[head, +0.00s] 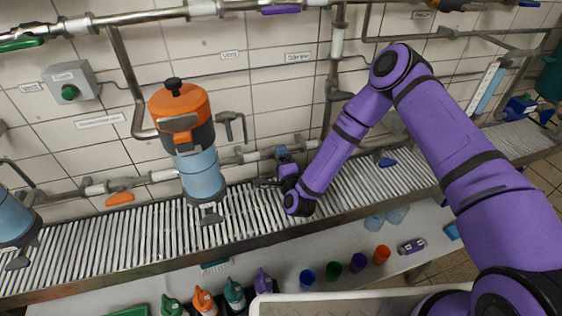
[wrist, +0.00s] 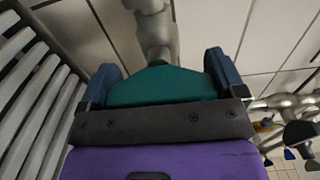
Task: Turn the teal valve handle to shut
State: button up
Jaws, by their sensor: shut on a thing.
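The teal valve handle (wrist: 162,88) fills the middle of the wrist view. It sits between the two blue fingers of my gripper (wrist: 163,75), which are shut on it. A grey pipe fitting (wrist: 155,30) rises behind the handle toward the top of the wrist view. In the head view my gripper (head: 268,182) is at the low wall pipe, just above the slatted channel. The teal handle is hidden there by my gripper and wrist. How far the handle is turned cannot be told.
An orange-topped blue canister (head: 200,172) stands left of my gripper. An orange handle (head: 120,199) and a blue handle (head: 387,162) sit along the low pipe. The slatted channel (head: 110,250) runs below. Several coloured cups and bottles stand in front, including a red cup (head: 381,254).

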dwell(0.5)
jog(key=o, duration=0.6)
jog(key=shift+o, duration=0.2)
jog(key=shift+s, duration=0.1)
jog(key=v, duration=1)
jog(key=shift+s, duration=0.35)
jog(key=shift+d, duration=0.1)
